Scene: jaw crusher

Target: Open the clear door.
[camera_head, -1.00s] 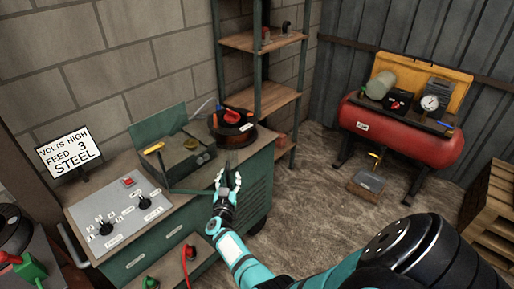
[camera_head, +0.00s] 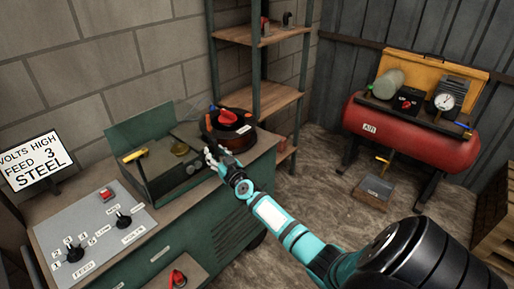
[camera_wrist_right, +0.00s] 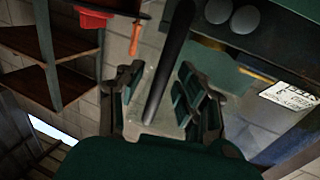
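The green wire-feeder box (camera_head: 165,190) stands on the workbench with its dark green back panel upright. A faint see-through panel, which seems to be the clear door (camera_head: 196,128), shows over its right part, in front of the spool. Its edges are hard to make out, and I cannot tell how far it stands open. My right gripper (camera_head: 210,157) is at the box's right side, near the spool. In the right wrist view its dark fingers (camera_wrist_right: 160,100) are apart, with a dark bar (camera_wrist_right: 170,60) between them and gaps at its sides. My left gripper is out of view.
A spool with a red top (camera_head: 232,120) stands just behind my right gripper. The control panel (camera_head: 95,232) and a sign (camera_head: 35,160) are at the left. A shelf rack (camera_head: 260,100) rises behind the bench. A red compressor (camera_head: 410,130) stands at the right.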

